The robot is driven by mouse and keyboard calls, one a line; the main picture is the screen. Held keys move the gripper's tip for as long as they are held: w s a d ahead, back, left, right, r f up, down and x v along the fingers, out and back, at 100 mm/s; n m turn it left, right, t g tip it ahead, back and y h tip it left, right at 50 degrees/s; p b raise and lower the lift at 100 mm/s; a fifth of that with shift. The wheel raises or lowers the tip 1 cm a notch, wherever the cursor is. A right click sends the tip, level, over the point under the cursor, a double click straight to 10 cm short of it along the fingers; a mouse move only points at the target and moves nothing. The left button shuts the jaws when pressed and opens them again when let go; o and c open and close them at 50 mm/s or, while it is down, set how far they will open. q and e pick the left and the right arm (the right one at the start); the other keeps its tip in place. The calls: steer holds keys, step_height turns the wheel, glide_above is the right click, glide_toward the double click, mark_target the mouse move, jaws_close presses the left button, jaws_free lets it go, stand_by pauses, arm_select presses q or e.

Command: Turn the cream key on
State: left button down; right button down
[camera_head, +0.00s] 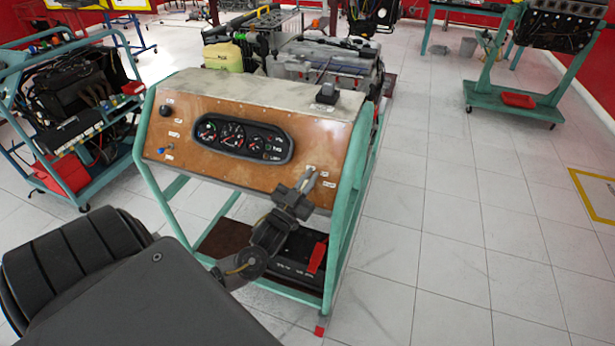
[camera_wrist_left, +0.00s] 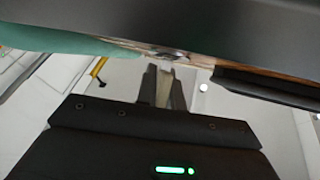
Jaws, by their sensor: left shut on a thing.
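The brown instrument panel (camera_head: 190,105) of the engine trainer faces me, with a gauge cluster (camera_head: 243,139) in its middle. My left gripper (camera_head: 306,180) is at the panel's lower right. In the left wrist view the left gripper (camera_wrist_left: 164,80) has its two fingers closed on the pale cream key (camera_wrist_left: 165,86), close to the panel's edge. In the head view the gripper hides the key, and I cannot make out which way it is turned. My right gripper is not in view.
The panel sits on a green wheeled frame (camera_head: 354,170). A black battery-like box (camera_head: 290,255) with a red strap (camera_head: 317,257) is on its lower shelf. Another trainer (camera_head: 75,95) stands at the left. The tiled floor (camera_head: 440,210) at the right is clear.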

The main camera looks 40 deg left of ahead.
arm_select(q)
steer(key=m+h, duration=0.2)
steer(key=m+g+h+p, duration=0.1)
steer(key=m+h, duration=0.2)
steer(key=m+g+h, duration=0.1)
steer(key=m+h, duration=0.1)
steer(key=shift+d+f+h, duration=0.1)
steer(key=shift+d+h, duration=0.25)
steer(key=shift+h, duration=0.05)
steer(key=shift+m+g+p, duration=0.3)
steer(key=shift+m, duration=0.2)
steer(key=c, duration=1.5)
jaws_free()
steer(key=b+v, duration=0.2)
steer(key=v, duration=0.8)
steer(key=shift+s+a+f+b, duration=0.1)
steer(key=shift+s+f+b, duration=0.1)
steer(key=shift+s+b, duration=0.1)
